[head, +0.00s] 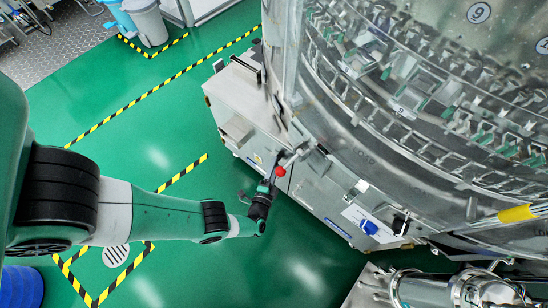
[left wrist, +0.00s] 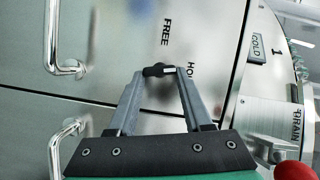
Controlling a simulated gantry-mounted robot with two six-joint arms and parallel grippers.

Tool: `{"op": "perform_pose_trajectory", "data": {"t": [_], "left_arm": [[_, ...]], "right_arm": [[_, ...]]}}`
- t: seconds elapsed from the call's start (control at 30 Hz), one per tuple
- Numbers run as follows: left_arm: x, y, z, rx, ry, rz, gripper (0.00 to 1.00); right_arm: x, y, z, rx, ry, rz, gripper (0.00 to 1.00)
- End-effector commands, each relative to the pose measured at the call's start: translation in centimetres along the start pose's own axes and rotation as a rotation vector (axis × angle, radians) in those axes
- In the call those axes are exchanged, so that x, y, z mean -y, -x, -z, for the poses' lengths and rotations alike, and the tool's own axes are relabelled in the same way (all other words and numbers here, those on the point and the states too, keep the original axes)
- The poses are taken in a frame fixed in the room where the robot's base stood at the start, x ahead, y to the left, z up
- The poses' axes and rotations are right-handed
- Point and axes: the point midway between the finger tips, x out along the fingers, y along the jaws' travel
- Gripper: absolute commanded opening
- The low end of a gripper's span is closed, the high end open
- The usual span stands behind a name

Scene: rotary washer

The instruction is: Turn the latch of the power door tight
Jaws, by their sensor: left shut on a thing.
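The power door's latch (left wrist: 156,71) is a small dark knob with a light mark at its right end, on a brushed steel panel in the left wrist view. My left gripper (left wrist: 155,74) has its two grey fingertips on either side of the latch, shut on it. The word FREE is printed above the latch, with a partly hidden word starting HO to its right. In the head view my left gripper (head: 271,181) is at the front of the steel cabinet (head: 240,100), and the latch is too small and covered to make out. My right gripper is not in view.
A red ball knob (head: 280,171) is close beside my left gripper; it also shows in the left wrist view (left wrist: 295,171). A bar handle (left wrist: 67,38) is at upper left. The washer drum (head: 400,100) rises above the cabinet. The green floor (head: 150,160) is largely clear.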

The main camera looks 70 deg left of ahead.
Motion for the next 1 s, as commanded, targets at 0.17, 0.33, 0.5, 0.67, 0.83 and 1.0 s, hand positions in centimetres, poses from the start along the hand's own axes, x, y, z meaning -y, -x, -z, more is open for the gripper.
{"op": "perform_pose_trajectory", "data": {"t": [0.17,0.33,0.5,0.67,0.83,1.0], "left_arm": [[-0.34,0.0,-0.08,0.0,-0.067,0.026,0.0],[-0.29,0.0,-0.06,0.0,-0.099,0.038,0.0],[-0.23,0.01,-0.05,-0.001,-0.107,0.041,0.0],[-0.22,0.01,-0.04,-0.001,-0.107,0.041,0.0],[-0.23,0.01,-0.04,-0.001,-0.107,0.041,0.61],[-0.21,0.01,-0.03,-0.001,-0.106,0.041,0.8]], "right_arm": [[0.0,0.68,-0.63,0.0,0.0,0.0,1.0],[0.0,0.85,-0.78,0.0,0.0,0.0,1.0],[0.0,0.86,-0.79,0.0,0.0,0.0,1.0],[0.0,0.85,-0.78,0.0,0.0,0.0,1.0],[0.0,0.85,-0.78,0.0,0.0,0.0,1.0],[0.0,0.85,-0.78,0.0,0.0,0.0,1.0]]}}
